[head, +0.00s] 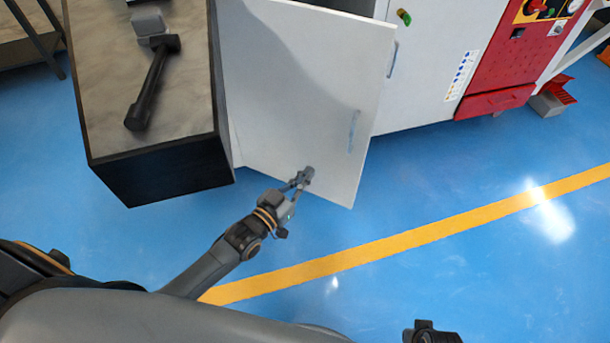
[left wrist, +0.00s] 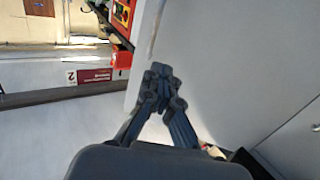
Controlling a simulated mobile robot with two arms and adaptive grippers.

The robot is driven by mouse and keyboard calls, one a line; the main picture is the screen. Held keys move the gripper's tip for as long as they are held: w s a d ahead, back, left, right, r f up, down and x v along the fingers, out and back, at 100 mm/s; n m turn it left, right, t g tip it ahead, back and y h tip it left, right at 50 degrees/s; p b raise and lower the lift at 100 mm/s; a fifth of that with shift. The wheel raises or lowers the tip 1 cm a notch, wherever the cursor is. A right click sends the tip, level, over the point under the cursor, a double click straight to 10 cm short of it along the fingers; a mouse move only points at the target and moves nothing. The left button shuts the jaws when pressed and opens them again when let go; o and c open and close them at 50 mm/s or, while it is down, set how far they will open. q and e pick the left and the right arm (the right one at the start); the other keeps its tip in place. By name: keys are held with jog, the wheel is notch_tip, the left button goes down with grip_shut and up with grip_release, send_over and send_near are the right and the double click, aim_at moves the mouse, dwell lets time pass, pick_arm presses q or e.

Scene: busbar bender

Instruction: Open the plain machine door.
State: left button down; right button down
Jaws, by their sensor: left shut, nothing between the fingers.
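The plain machine door (head: 290,85) is a white panel with a slim vertical handle (head: 353,130) near its right edge. My left gripper (head: 304,177) is shut and empty at the door's lower part, below and left of the handle. In the left wrist view its closed fingers (left wrist: 160,82) lie in front of a pale grey panel; contact cannot be told. A dark part of my right gripper (head: 432,333) shows at the bottom edge; its fingers are unclear.
A dark bench (head: 155,170) with a marbled top stands left, close to the door's left side, with a black tool (head: 152,85) on it. A labelled white door and a red control panel (head: 515,45) are at right. Blue floor (head: 420,200) is clear.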

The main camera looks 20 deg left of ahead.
pick_arm(q)
jog(key=c, duration=1.7)
grip_release()
jog(key=v, duration=1.2)
jog(key=shift+c, duration=0.3)
